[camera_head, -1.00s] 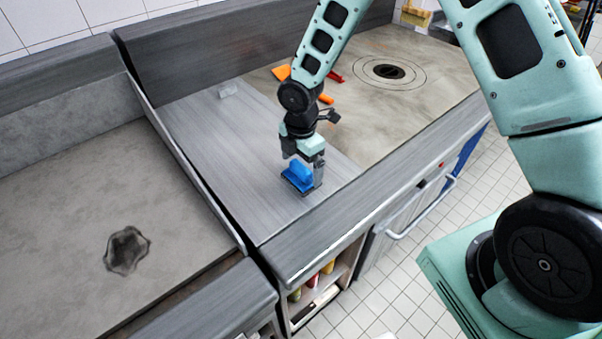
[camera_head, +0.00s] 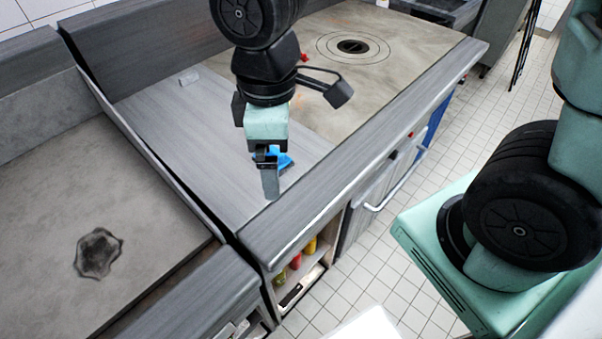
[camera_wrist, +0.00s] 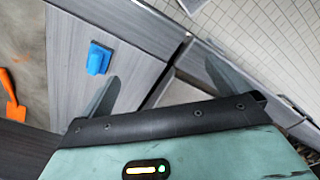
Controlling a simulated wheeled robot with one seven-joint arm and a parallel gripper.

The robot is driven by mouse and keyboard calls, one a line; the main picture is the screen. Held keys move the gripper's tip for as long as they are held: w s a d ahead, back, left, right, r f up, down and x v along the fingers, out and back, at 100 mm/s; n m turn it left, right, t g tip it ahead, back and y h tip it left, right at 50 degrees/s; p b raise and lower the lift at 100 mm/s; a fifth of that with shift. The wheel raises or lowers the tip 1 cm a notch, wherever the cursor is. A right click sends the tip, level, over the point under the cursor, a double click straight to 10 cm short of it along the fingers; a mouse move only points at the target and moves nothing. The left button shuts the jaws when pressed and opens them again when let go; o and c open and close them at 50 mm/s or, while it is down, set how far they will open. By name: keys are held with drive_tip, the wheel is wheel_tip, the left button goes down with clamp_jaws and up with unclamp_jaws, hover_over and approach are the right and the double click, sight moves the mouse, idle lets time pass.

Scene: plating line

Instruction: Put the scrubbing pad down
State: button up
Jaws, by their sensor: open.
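The blue scrubbing pad (camera_wrist: 98,59) rests on the grey counter strip (camera_wrist: 135,28) in the wrist view. In the head view the pad (camera_head: 284,160) is partly hidden behind my gripper. My gripper (camera_head: 268,180) is in front of the pad and above the counter, nearer the front edge. In the wrist view my gripper (camera_wrist: 165,90) has its two fingers spread wide with nothing between them. The pad lies beyond the left finger, apart from it.
An orange tool (camera_wrist: 12,108) lies on the stone-like surface beside the strip. A small pale block (camera_head: 188,77) sits at the back of the strip. A round drain-like fitting (camera_head: 353,47) is at the back right. A dark patch (camera_head: 99,252) marks the left surface.

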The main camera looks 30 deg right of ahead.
drive_tip(key=s+r+m, duration=0.1)
drive_tip(key=s+m, duration=0.3)
drive_tip(key=s, duration=0.4)
drive_tip(key=shift+d+r, duration=0.2)
drive_tip(key=shift+r, duration=0.15)
drive_tip(key=shift+s, duration=0.1)
wheel_tip(320, 180, down, 2)
drive_tip(key=shift+f+b, duration=0.15)
drive_tip(key=shift+b, duration=1)
